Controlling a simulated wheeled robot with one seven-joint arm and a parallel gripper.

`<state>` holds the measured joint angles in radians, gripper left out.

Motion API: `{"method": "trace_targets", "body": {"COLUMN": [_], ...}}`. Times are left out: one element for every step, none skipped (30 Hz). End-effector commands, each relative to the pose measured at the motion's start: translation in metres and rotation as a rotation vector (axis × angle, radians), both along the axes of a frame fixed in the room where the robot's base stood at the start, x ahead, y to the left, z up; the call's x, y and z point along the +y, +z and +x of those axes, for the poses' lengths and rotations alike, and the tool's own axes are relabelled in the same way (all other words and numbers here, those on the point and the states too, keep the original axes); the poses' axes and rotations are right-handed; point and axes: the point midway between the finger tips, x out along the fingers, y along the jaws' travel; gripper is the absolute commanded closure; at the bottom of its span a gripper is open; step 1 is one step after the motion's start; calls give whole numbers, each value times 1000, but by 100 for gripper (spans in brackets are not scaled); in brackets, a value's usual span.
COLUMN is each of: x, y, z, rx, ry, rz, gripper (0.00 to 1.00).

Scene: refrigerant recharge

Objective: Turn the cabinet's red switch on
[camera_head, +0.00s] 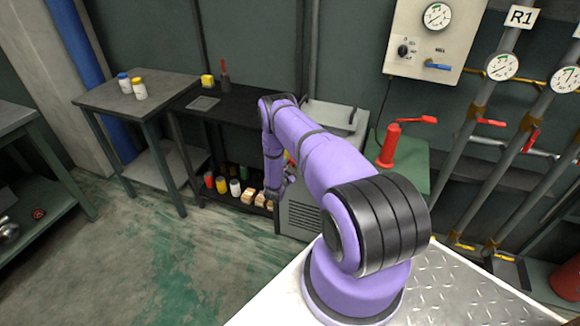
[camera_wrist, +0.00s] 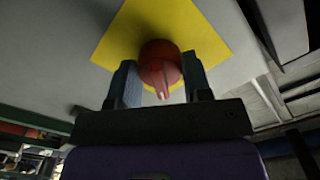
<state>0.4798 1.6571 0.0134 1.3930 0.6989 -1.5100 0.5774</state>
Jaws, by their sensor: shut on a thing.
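The red switch (camera_wrist: 160,62) is a round red knob with a paler ridge, on a yellow diamond-shaped plate (camera_wrist: 206,42) on the cabinet's pale face (camera_wrist: 55,60). In the wrist view my gripper (camera_wrist: 160,80) has one finger on each side of the knob and is shut on it. In the head view the grey cabinet (camera_head: 298,218) with vent slots stands behind my purple arm. My gripper shows only in part there, at the cabinet's front, and my arm hides most of the switch area.
A black shelf table (camera_head: 240,112) stands left of the cabinet, with several bottles and boxes on its lower shelf. A grey table (camera_head: 150,92) with two small jars is farther left. A red pump-like object (camera_head: 388,147) and gauge pipes are on the right. The green floor at left is clear.

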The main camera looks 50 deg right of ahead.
Motion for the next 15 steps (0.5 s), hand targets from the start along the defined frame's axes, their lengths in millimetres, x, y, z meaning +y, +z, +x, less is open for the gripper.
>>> {"method": "trace_targets", "body": {"x": [0,0,0,0,0,0,0,0,0,0,0,0,0,0,0], "y": [0,0,-1,0,-1,-1,-1,-1,-1,-1,-1,-1,-1,-1,-1], "z": [-1,-1,0,0,0,-1,-1,-1,-1,-1,-1,-1,-1,-1,-1], "rx": [-39,-65,-100,-126,-153,-188,-214,-240,-275,-301,-327,-362,-389,-416,-450], "ry": [-1,-1,-1,0,0,-1,-1,-1,-2,-2,-2,-2,-2,-1,-1], "rz": [17,28,42,54,65,80,90,101,116,126,137,153,164,174,188], "gripper": [79,79,79,79,79,79,79,79,79,79,79,79,79,79,79]}}
